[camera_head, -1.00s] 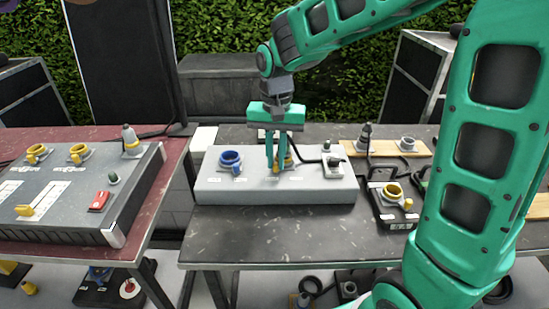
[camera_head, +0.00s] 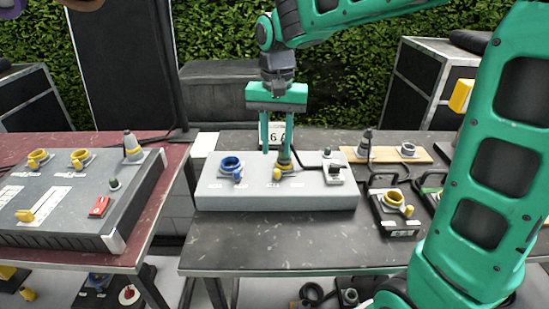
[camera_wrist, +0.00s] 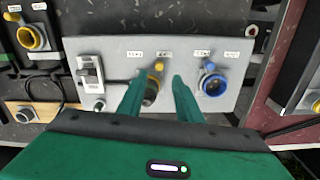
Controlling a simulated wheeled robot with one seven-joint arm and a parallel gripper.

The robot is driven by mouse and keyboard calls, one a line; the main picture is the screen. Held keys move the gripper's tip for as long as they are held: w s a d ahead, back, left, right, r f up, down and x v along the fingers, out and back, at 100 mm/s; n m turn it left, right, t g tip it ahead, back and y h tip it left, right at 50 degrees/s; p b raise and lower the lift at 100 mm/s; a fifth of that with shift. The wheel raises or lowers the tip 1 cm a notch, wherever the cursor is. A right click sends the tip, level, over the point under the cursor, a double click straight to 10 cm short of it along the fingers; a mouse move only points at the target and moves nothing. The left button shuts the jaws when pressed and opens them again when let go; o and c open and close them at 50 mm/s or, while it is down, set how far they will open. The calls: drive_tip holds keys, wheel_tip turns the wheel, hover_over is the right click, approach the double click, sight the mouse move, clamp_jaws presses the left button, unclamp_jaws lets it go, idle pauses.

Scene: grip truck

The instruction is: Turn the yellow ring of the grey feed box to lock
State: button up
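The grey feed box (camera_head: 325,195) lies on the dark table, with a blue ring (camera_head: 231,163) at its left and the yellow ring (camera_head: 284,160) right of its middle. The yellow ring also shows in the wrist view (camera_wrist: 151,90), around a dark centre, with a small yellow tab (camera_wrist: 157,67) beside it on the label side. My gripper (camera_head: 275,152) points down over the yellow ring. Its two green fingers stand apart, one on each side of the ring in the wrist view (camera_wrist: 160,82), with nothing held. Whether a fingertip touches the ring cannot be told.
A black switch and a cable sit at the feed box's right end (camera_head: 334,172). A black box with a yellow ring (camera_head: 394,199) stands to the right, near a wooden board (camera_head: 385,154). Another grey box (camera_head: 75,205) sits on the red table at left. The front of the dark table is clear.

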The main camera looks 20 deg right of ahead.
drive_tip(key=shift+r, duration=2.15)
drive_tip(key=s+d+f, duration=0.4)
drive_tip(key=s+d, duration=0.7)
drive_tip(key=d, duration=0.4)
drive_tip(key=s+d+f, duration=0.3)
drive_tip(key=s, duration=0.4)
drive_tip(key=s+d+f+m, duration=0.1)
drive_tip(key=s+d+f, duration=0.2)
drive_tip(key=s, duration=0.5)
drive_tip(key=shift+d, duration=0.1)
